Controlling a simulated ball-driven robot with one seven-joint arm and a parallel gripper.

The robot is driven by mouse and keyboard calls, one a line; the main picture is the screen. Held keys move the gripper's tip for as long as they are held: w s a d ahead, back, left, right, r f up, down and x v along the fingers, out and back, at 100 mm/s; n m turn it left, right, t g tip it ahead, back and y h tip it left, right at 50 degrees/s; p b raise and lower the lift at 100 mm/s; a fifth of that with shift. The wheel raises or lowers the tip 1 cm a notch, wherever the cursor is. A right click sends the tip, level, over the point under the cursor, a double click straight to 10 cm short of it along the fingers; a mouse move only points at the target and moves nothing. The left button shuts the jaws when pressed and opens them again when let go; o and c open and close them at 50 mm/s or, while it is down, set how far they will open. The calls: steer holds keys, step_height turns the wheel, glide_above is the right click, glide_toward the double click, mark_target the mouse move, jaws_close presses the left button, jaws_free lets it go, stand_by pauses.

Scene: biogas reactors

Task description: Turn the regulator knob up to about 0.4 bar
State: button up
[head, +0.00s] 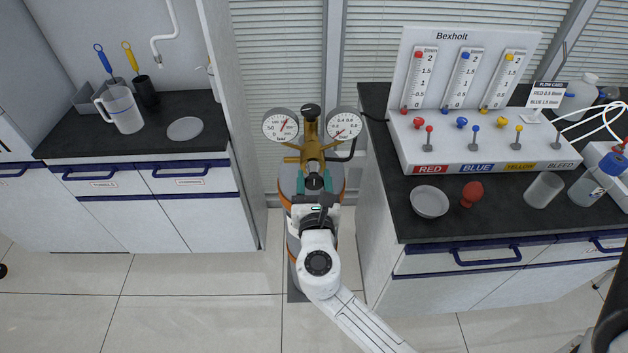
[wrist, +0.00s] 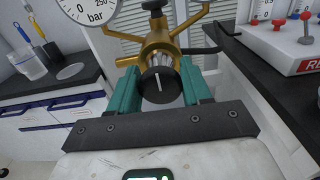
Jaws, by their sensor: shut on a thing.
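The brass regulator (head: 312,150) sits on top of the gas cylinder (head: 338,183) at the centre of the head view. Its black round knob (wrist: 160,84) has a white line, which stands nearly upright in the wrist view. My gripper (wrist: 161,88) has its teal fingers on both sides of the knob and is shut on it. In the head view my gripper (head: 315,180) covers most of the knob. The right gauge (head: 345,123) has a red needle pointing to the lower left, apparently near the low end. The left gauge (head: 281,125) has its needle pointing up and right.
Another counter (head: 75,150) with a jug (head: 120,109) stands on the left. The floor (head: 200,300) in front is clear.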

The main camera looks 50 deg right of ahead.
steer(key=shift+f+m, duration=0.1)
steer(key=shift+m, duration=0.2)
steer(key=m+b, duration=0.2)
steer(key=shift+f+m+b, duration=0.1)
steer(key=shift+m+b, duration=0.2)
steer(key=shift+m, duration=0.1)
steer(key=m+b, duration=0.2)
steer(key=m, duration=0.1)
steer(key=shift+s+m, duration=0.1)
steer(key=shift+m, duration=0.2)
steer(key=m+b, duration=0.3)
steer(key=shift+f+m, duration=0.1)
steer(key=shift+m, duration=0.2)
steer(key=m+b, duration=0.3)
steer(key=shift+s+d+f+m, duration=0.1)
steer(key=shift+m, duration=0.3)
steer(key=m+b, duration=0.4)
steer(key=shift+m+b, duration=1.35)
steer(key=shift+m, duration=0.75)
